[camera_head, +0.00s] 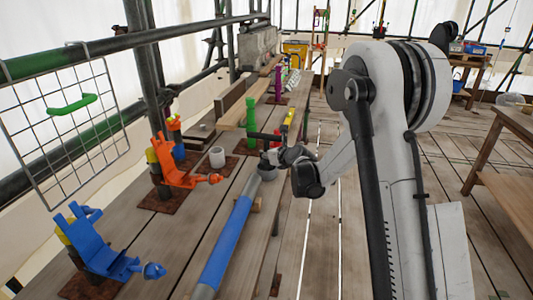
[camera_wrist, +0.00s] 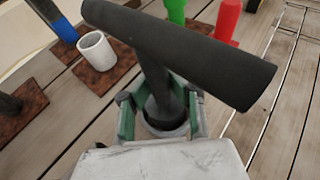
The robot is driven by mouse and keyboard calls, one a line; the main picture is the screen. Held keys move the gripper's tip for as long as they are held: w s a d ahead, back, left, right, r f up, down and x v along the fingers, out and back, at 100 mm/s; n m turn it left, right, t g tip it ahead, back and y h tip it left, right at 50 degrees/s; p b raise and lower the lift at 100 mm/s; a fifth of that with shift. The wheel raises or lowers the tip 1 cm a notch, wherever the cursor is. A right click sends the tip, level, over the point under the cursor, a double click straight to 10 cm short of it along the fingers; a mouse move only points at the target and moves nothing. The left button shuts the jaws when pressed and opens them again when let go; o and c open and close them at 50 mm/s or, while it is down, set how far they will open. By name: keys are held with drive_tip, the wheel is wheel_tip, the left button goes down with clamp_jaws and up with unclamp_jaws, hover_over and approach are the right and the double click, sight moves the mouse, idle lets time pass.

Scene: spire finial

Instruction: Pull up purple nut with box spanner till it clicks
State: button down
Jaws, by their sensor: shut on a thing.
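My gripper (camera_head: 283,157) is shut on the dark shaft of a T-handled tool, which looks like the box spanner. Its thick black crossbar (camera_wrist: 190,50) spans the wrist view, above my green-padded fingers (camera_wrist: 160,112). The crossbar also shows in the head view (camera_head: 265,136). The shaft's lower end is over or inside a round grey cup (camera_head: 267,172); I cannot tell which. A small purple upright piece (camera_head: 278,82) stands farther back along the bench; I cannot tell whether it is the purple nut. No purple shows in the wrist view.
A white cup (camera_head: 217,157) and a green post (camera_head: 250,125) stand nearby. Orange (camera_head: 175,165) and blue (camera_head: 95,250) clamp-like pieces are at the left. A blue-sleeved tube (camera_head: 228,235) lies in front.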

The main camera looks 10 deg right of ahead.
drive_tip(key=c, duration=1)
unclamp_jaws()
drive_tip(key=shift+c, duration=0.2)
drive_tip(key=shift+f+b, duration=0.65)
drive_tip(key=shift+s, duration=0.1)
drive_tip(key=v, duration=0.9)
drive_tip(key=shift+p, duration=0.3)
idle(0.7)
